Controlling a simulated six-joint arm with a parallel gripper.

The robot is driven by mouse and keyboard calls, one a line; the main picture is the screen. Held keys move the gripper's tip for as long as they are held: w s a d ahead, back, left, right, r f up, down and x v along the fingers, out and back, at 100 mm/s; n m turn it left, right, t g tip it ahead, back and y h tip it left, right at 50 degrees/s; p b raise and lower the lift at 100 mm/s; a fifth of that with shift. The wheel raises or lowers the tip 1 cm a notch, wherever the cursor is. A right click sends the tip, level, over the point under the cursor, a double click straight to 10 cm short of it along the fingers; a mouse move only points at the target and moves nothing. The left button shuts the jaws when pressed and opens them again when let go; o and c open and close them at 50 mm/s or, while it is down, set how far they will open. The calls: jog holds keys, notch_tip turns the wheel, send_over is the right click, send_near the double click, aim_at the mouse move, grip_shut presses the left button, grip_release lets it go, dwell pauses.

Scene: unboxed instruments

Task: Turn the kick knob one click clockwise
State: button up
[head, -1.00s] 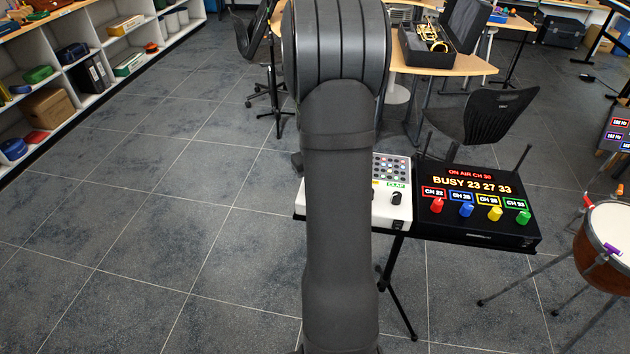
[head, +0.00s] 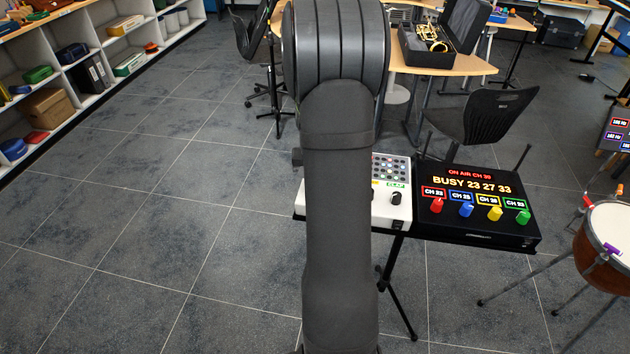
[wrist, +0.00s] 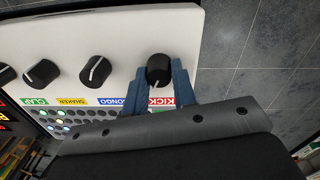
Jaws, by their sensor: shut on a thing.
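The kick knob (wrist: 159,68) is a black round knob on the white drum machine (wrist: 120,45), above the red KICK label (wrist: 162,101) in the wrist view. A small pale mark shows on its lower side. My gripper (wrist: 161,72) has blue fingers on either side of the knob and is shut on it. The white drum machine (head: 386,212) also shows in the head view, partly behind my arm. The kick knob and my gripper's fingers are hidden there.
Other black knobs (wrist: 96,70) stand in a row left of the kick knob, with coloured labels and small pads below. A black receiver box (head: 470,232) with coloured knobs sits right of the drum machine. Grey floor (wrist: 250,40) lies beyond the panel edge.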

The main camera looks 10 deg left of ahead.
jog(key=shift+m, duration=0.5)
jog(key=o, duration=1)
jog(key=shift+r, duration=0.1)
jog(key=r, duration=1.7)
jog(key=shift+a+r, duration=0.15)
jog(key=shift+a, duration=0.1)
jog(key=f, duration=1.7)
jog(key=shift+d+f, duration=0.25)
